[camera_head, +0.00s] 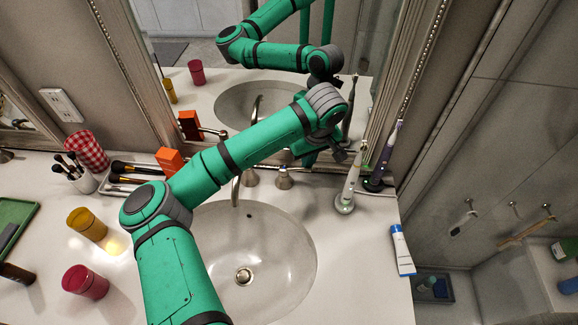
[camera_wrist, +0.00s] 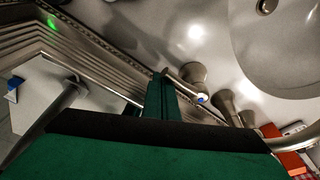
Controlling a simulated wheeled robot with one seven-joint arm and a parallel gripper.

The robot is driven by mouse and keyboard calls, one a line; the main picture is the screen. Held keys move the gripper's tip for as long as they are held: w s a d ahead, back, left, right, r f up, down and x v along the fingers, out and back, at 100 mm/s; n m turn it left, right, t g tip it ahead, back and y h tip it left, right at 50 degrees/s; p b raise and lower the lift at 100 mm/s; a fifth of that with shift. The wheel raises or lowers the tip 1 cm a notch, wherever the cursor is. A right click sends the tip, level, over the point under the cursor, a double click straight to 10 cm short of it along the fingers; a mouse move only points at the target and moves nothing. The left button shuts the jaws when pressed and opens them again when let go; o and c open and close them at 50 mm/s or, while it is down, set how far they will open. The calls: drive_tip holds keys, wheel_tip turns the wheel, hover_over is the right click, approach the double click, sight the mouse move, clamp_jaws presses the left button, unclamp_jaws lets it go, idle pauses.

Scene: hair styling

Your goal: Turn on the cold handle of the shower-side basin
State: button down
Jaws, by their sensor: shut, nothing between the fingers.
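The basin (camera_head: 270,250) is a white oval sunk in the counter. Its curved metal faucet (camera_head: 236,190) stands at the back edge. A handle with a blue dot (camera_wrist: 202,98) shows in the wrist view, and its lever reaches toward my fingertips. In the head view this right handle (camera_head: 284,179) stands right of the faucet. My arm hides part of the basin's back left.
A white toothbrush (camera_head: 347,190) and a dark toothbrush (camera_head: 378,165) stand upright right of the handles. A tube (camera_head: 402,250) lies at the counter's right edge. The framed mirror (camera_head: 185,70) rises close behind. Cups (camera_head: 85,282) and brushes fill the left side.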

drive_tip(key=shift+s, duration=0.75)
drive_tip(key=shift+w+d, duration=0.2)
drive_tip(key=shift+w, duration=0.4)
drive_tip(key=shift+r, duration=0.1)
wheel_tip(320, 180, up, 7)
idle(0.4)
